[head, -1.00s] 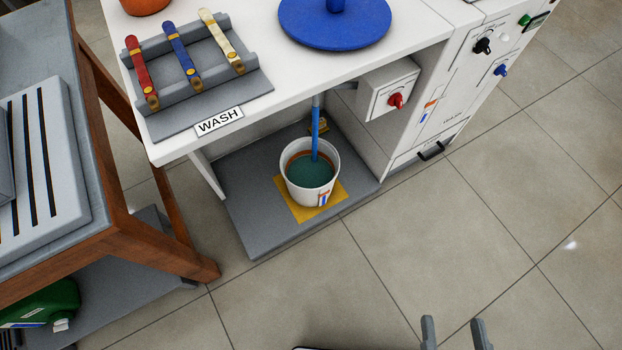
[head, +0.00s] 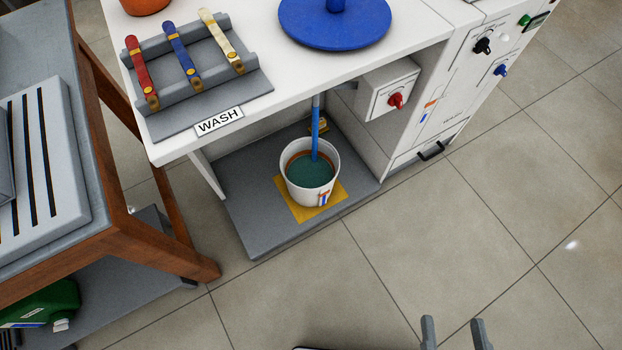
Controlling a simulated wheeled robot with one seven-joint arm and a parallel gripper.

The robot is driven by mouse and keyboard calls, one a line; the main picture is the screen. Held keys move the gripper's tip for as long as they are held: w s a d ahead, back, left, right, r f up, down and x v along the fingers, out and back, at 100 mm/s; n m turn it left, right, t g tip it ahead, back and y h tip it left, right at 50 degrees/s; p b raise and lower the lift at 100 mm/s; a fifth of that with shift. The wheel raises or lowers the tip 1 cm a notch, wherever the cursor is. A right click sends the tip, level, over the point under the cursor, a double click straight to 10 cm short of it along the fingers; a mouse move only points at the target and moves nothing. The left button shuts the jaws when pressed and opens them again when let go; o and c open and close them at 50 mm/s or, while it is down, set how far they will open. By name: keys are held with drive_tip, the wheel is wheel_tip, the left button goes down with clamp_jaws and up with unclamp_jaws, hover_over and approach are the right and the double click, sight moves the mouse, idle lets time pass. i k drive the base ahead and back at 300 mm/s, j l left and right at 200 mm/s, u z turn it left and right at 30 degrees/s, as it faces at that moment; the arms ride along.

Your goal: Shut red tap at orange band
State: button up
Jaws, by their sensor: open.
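The red tap (head: 396,101) is a small knob on the front of a white box under the bench top. A white bucket (head: 292,186) stands below on a yellow square, under a blue stream or tube (head: 315,128) that reaches down into it. The bucket holds teal liquid, and an orange band (head: 293,157) shows on its inner wall, partly above the liquid. My gripper (head: 454,330) is at the bottom edge, with two grey fingers apart and nothing between them. It is well away from the tap, and the rest of it is out of view.
The white bench (head: 270,82) overhangs the bucket and carries a grey rack (head: 205,88) with coloured strips and a blue disc (head: 335,28). A wooden-framed table (head: 130,238) stands at left. The tiled floor (head: 400,245) between my gripper and the bench is clear.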

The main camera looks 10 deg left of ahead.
sight(397, 100)
drive_tip(key=i+l+z, duration=0.2)
drive_tip(key=i+l, duration=0.15)
drive_tip(key=l, duration=0.15)
drive_tip(key=i+l+z, duration=0.25)
drive_tip(key=i+l, duration=0.15)
drive_tip(key=l, duration=0.1)
